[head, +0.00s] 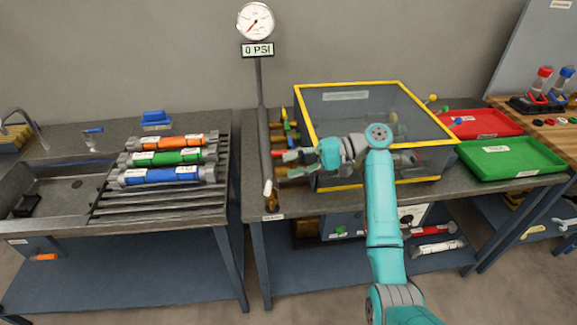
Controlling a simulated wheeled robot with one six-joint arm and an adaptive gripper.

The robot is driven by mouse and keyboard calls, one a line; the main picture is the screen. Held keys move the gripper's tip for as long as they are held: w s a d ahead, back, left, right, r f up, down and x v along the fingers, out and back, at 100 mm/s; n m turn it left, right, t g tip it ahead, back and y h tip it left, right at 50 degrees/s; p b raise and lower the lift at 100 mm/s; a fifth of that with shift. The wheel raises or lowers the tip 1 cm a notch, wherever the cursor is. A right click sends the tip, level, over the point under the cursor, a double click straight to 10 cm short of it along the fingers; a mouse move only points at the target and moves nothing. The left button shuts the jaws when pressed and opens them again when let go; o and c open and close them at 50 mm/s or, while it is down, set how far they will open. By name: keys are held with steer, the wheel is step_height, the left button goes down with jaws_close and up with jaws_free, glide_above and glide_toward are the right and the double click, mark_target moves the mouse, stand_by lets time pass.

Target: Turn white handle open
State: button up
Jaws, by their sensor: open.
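A small white handle (268,187) shows at the lower end of the vertical pipe, just above a brass-coloured fitting. It looks roughly upright, but it is too small to tell its exact angle. My gripper (308,153) is open, above and to the right of the white handle and apart from it. It points left toward the row of valves, close to a red handle (290,156). My gripper and arm hide part of the valves and the front of the clear box.
A clear box with a yellow frame (420,97) stands behind my arm. The pressure gauge (255,21) tops the pipe (264,140), with a 0 PSI sign below. Green (510,160) and red trays (480,124) lie right. A gap separates the left sink bench from this table.

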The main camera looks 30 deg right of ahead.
steer(key=v, duration=0.4)
steer(key=shift+w+d+f, duration=0.1)
steer(key=shift+w, duration=0.3)
